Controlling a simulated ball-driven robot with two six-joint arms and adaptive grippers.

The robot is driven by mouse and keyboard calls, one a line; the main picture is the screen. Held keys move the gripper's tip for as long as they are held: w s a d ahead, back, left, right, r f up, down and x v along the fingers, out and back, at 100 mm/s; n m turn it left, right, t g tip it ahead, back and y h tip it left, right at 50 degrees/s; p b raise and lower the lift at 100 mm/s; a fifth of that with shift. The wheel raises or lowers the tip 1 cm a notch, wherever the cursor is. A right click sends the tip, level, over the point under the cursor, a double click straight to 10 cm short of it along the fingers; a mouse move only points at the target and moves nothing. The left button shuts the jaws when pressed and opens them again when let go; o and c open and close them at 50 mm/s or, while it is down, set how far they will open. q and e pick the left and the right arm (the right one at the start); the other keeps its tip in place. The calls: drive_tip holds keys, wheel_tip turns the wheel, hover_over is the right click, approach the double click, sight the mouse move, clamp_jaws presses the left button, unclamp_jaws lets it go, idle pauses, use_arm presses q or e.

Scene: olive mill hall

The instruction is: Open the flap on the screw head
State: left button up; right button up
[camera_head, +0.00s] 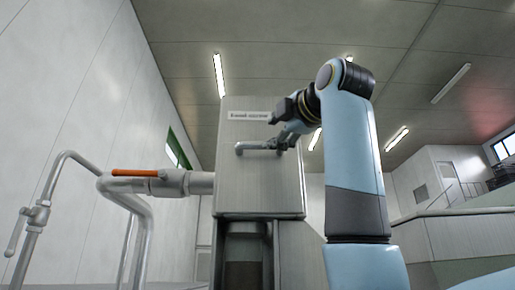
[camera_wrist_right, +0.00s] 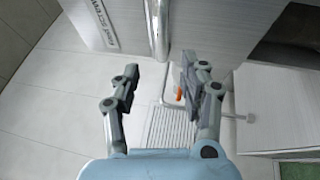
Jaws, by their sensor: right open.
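The screw head is a grey metal box (camera_head: 262,185) in the middle of the head view. Its front is the flap (camera_head: 240,180), with a label plate (camera_head: 248,115) near the top and a horizontal bar handle (camera_head: 255,147) below it. The flap looks shut. My right gripper (camera_head: 285,138) is at the right end of the handle. In the right wrist view the right gripper (camera_wrist_right: 162,70) is open, with the shiny handle (camera_wrist_right: 157,28) lined up between its two fingers. I cannot tell whether the fingers touch it. My left gripper is not in view.
A pipe with an orange lever (camera_head: 142,173) runs into the box's left side. More bent piping with a valve (camera_head: 38,215) stands farther left by the wall. A raised platform with a railing (camera_head: 465,195) is at the far right.

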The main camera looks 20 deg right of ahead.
sight(259, 143)
drive_tip(key=p+x, duration=0.4)
drive_tip(key=x, duration=0.5)
drive_tip(key=shift+w+p, duration=0.15)
drive_tip(key=shift+p, duration=0.15)
drive_tip(key=shift+w, duration=0.7)
clamp_jaws()
